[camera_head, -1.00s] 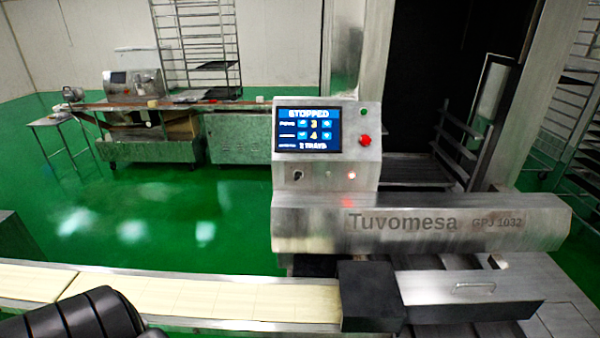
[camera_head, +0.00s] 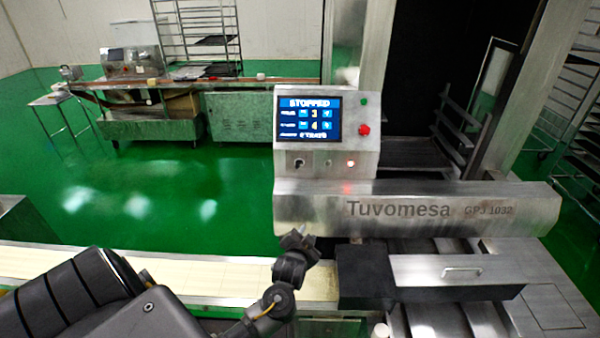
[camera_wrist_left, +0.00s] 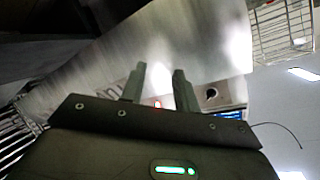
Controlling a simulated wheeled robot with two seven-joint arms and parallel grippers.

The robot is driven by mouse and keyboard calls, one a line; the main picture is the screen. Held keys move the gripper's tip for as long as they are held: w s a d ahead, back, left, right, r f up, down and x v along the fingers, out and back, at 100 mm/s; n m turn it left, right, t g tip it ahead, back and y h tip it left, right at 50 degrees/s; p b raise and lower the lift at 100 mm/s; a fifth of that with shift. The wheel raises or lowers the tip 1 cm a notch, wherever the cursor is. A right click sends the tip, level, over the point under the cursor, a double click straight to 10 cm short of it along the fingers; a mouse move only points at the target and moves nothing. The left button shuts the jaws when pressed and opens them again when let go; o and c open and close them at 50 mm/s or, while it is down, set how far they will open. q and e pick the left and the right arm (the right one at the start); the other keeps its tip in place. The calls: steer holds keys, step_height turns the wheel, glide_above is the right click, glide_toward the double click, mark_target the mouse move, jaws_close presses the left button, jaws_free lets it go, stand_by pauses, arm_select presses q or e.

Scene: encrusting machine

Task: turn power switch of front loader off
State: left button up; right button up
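The front loader (camera_head: 420,211) is a steel machine marked "Tuvomesa" in the head view. Its control box (camera_head: 330,169) has a screen (camera_head: 308,119) reading "STOPPED". My right gripper is not in view.
A red button (camera_head: 363,130) and a green button (camera_head: 364,101) sit on the box's right side. A pale conveyor belt (camera_head: 200,275) runs along the front left. A black block (camera_head: 365,275) stands right of my left gripper. Open green floor lies behind.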

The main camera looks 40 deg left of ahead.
mark_target(300, 165)
arm_select(q)
steer(key=w+a+r+t+y, duration=0.1)
steer(key=w+a+r+y, duration=0.15)
steer(key=r, duration=0.35)
steer(key=w+a+r+t+y, duration=0.1)
steer(key=w+a+r+y, duration=0.2)
steer(key=r, duration=0.4)
steer(key=shift+n, duration=0.4)
steer(key=p+x, duration=0.1)
steer(key=x, duration=0.2)
steer(key=p+x, duration=0.1)
steer(key=x, duration=0.2)
steer(key=s+a+p+x, duration=0.1)
steer(key=x, duration=0.2)
steer(key=shift+w+a+f, duration=0.2)
steer(key=shift+a+f, duration=0.05)
steer(key=shift+f, duration=0.1)
steer(key=shift+x, duration=0.8)
steer(key=shift+f, duration=0.1)
jaws_close()
